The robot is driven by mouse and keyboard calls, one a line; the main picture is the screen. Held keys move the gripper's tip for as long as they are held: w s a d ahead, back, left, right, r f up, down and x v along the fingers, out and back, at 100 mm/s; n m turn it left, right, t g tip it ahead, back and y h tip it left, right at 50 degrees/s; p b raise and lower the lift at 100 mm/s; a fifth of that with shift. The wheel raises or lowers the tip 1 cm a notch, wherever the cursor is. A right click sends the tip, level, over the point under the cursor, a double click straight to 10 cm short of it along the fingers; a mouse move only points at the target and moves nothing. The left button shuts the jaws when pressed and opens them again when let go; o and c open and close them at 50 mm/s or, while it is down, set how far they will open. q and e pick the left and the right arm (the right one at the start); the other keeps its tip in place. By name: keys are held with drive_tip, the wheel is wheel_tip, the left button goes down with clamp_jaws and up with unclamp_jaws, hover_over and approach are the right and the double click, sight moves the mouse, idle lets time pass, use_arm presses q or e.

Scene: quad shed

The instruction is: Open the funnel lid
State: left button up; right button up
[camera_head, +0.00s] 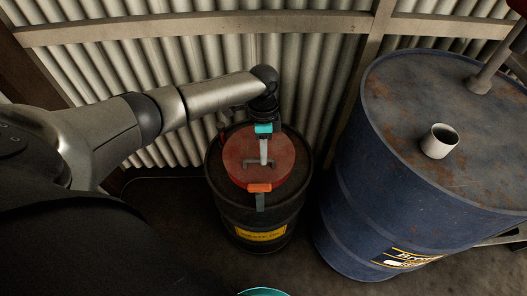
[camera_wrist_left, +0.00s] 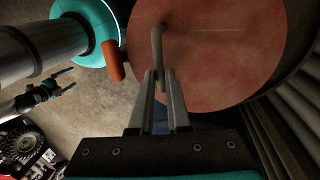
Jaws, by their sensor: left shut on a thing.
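The funnel lid (camera_head: 240,150) is a red, worn disc lying flat on top of a black drum (camera_head: 225,215). It has a grey bar handle (camera_wrist_left: 156,42) and an orange latch (camera_head: 259,187) at its near edge. The latch also shows in the wrist view (camera_wrist_left: 115,60). My left gripper (camera_head: 263,158) reaches over the lid from behind and points down, shut on the handle. The wrist view shows its two fingers (camera_wrist_left: 158,78) on either side of the bar's end. My right gripper (camera_wrist_left: 60,83) shows small at the wrist view's left; its jaws are too small to judge.
A corrugated metal wall (camera_head: 330,80) with wooden beams runs close behind. Dark floor (camera_head: 160,230) is open left of the black drum.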

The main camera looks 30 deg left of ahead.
use_arm(q)
clamp_jaws()
drive_tip(key=shift+r, duration=0.1)
idle(0.9)
